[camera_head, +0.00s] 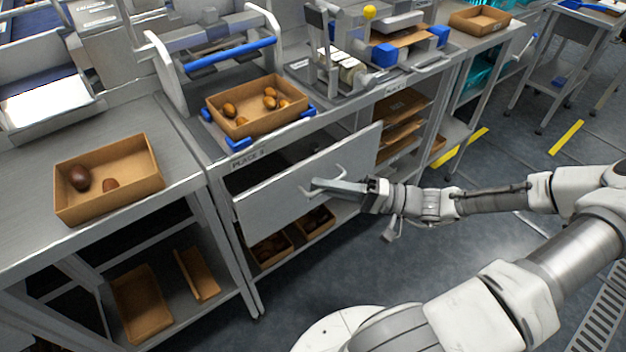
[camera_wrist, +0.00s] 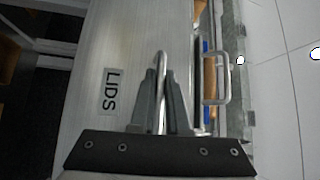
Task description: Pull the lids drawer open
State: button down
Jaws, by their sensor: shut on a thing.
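The lids drawer has a wide plain grey metal front (camera_head: 280,196), below the bench edge marked with a PLACE label. It stands out from the bench, with a dark gap showing behind its top edge. In the wrist view the front (camera_wrist: 98,60) carries a LIDS label (camera_wrist: 110,91). My gripper (camera_head: 322,186) is at the drawer front. In the wrist view my gripper (camera_wrist: 162,85) has its two fingers closed on the drawer's metal bar handle (camera_wrist: 162,60). The drawer's contents cannot be made out.
On the bench above stands a cardboard tray (camera_head: 243,129) of dates between blue corner pieces. Another date tray (camera_head: 72,207) is on the left bench. Open boxes (camera_head: 271,249) sit on the shelf below the drawer. The floor (camera_head: 300,290) in front is clear.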

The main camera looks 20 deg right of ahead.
jog(key=s+d+p, duration=0.2)
jog(key=s, duration=0.6)
jog(key=s+d+p, duration=0.3)
jog(key=s, duration=0.5)
jog(key=shift+s+d, duration=0.3)
jog(key=shift+s, duration=0.1)
jog(key=c, duration=1.2)
grip_release()
jog(key=p+v, duration=0.1)
jog(key=v, duration=1.6)
jog(key=shift+d+p, duration=0.25)
jog(key=shift+p, duration=0.05)
